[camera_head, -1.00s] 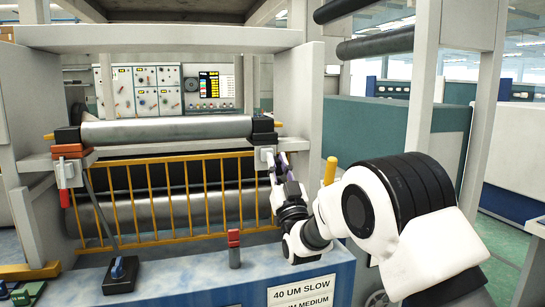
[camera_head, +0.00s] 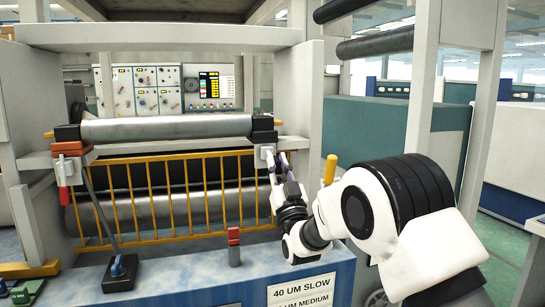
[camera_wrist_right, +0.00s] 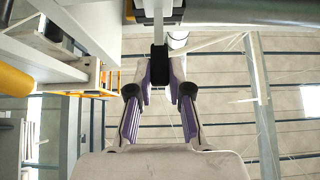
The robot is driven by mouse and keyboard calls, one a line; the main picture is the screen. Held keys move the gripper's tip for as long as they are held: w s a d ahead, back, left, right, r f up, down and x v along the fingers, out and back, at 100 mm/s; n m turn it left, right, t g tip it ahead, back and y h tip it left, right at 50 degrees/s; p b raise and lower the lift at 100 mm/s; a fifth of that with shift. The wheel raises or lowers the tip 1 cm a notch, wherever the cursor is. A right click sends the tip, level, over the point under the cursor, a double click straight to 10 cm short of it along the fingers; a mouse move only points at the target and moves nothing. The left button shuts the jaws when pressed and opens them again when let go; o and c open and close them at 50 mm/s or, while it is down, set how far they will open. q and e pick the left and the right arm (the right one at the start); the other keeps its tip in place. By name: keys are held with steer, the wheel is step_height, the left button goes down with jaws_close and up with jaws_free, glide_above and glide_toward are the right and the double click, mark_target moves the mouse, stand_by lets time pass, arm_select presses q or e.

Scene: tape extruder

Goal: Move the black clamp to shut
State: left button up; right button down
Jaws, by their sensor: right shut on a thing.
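The black clamp (camera_head: 263,129) sits at the right end of the silver roller, with a white lever part (camera_head: 266,157) below it. My right gripper (camera_head: 280,164), with purple-lined fingers, reaches up to this lever from below right. In the right wrist view, its fingers (camera_wrist_right: 159,80) are shut on a black piece (camera_wrist_right: 159,64), which looks like the end of the clamp's lever. The fingers partly hide the lever in the head view. My left gripper is in neither view now.
A red clamp (camera_head: 69,150) with a white lever sits at the roller's left end. A yellow barred guard (camera_head: 165,195) stands below the silver roller (camera_head: 165,130). A yellow post (camera_head: 330,170) stands right of my gripper. A red-topped knob (camera_head: 234,247) is on the front ledge.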

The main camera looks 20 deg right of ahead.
steer(key=shift+w+f+b, duration=0.15)
steer(key=shift+f+b, duration=0.15)
steer(key=shift+f, duration=0.6)
steer(key=shift+w+f+b, duration=0.3)
steer(key=shift+f+b, duration=0.05)
steer(key=shift+f, duration=0.2)
steer(key=shift+w+f+b, duration=0.25)
steer(key=shift+f+b, duration=0.1)
steer(key=shift+f, duration=0.15)
steer(key=shift+w+f+b, duration=0.55)
steer(key=shift+w+f, duration=0.2)
steer(key=shift+f, duration=0.05)
